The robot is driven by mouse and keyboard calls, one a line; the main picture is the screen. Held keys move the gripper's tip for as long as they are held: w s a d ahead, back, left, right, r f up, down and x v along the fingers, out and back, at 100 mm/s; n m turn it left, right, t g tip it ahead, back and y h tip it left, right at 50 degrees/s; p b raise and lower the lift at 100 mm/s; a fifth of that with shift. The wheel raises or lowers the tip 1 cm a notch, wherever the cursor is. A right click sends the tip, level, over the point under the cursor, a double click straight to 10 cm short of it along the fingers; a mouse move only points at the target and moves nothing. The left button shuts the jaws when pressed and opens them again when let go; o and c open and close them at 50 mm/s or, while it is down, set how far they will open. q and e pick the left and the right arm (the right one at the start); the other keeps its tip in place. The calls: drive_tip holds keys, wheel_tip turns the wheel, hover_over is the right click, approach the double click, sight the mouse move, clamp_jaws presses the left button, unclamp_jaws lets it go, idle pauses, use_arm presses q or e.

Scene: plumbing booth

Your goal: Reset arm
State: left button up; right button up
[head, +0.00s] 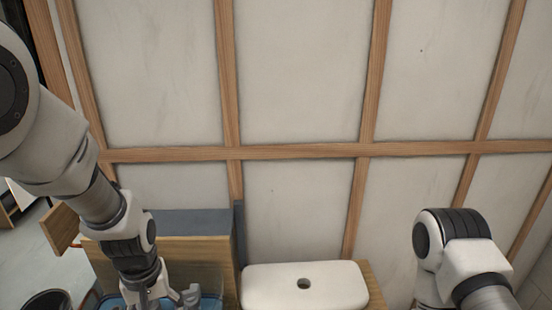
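My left arm comes in from the left and reaches down to the bottom edge. My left gripper (165,301) is at the bottom edge, over or in front of a blue container, with its fingertips cut off by the frame. I cannot tell whether it is open or shut, or whether it holds anything. My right arm (463,255) shows only as grey and white links at the lower right. My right gripper is out of view.
A blue container (210,302) is beside a wooden cabinet (190,250) with a grey top. A white tank lid (330,283) with a round hole lies right of it. A black bucket (46,301) is at lower left. A wood-framed panel wall (300,75) stands behind.

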use_arm(q)
drive_tip(key=s+a+f+m+g+b, duration=0.1)
drive_tip(key=s+f+g+b, duration=0.15)
drive_tip(key=s+f, duration=1.15)
drive_tip(key=s+a+f+m+g+b, duration=0.1)
drive_tip(key=s+a+f+g+b, duration=0.15)
drive_tip(key=s+f, duration=1.1)
drive_tip(key=w+f+m+t, duration=0.2)
drive_tip(key=w+f+t, duration=0.2)
drive_tip(key=w, duration=0.5)
drive_tip(key=shift+d+t, duration=0.3)
drive_tip(key=shift+t, duration=0.2)
